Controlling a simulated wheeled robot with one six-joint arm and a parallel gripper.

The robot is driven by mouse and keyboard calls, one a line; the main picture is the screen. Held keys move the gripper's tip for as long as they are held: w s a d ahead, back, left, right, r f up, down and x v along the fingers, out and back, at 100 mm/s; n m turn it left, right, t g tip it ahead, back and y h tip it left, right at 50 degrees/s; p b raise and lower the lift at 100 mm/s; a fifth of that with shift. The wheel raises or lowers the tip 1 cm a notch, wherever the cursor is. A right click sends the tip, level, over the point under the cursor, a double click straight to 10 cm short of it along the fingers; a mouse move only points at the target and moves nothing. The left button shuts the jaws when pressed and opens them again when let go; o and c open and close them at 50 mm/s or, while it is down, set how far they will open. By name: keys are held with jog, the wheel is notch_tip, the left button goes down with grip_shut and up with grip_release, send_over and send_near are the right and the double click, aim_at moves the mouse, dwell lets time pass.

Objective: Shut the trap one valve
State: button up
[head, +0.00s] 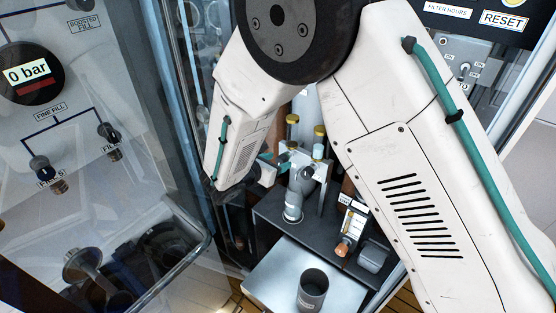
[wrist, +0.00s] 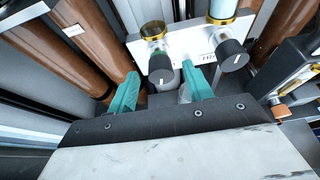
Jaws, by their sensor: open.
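Two dark valve knobs, each with a white mark, sit on a pale bracket with gold-ringed clear cylinders above. In the wrist view the left knob (wrist: 161,72) lies between and just beyond my gripper's (wrist: 161,84) teal fingers, which are spread apart with nothing held. The right knob (wrist: 232,55) is outside the right finger. A label between the knobs is partly readable as "TRA"; I cannot tell which knob is trap one. In the head view my gripper (head: 277,164) is close to the bracket, partly hidden by my arm. Contact with a knob cannot be told.
Brown columns (wrist: 85,40) stand close left of my gripper. A dark shelf (head: 272,212) lies below the bracket, with a metal plate and a dark cup (head: 312,289) in front. A clear door (head: 180,130) stands open at left, beside a gauge reading 0 bar (head: 28,74).

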jog(key=shift+x, duration=0.85)
jog(key=c, duration=1)
jog(key=shift+o, duration=0.2)
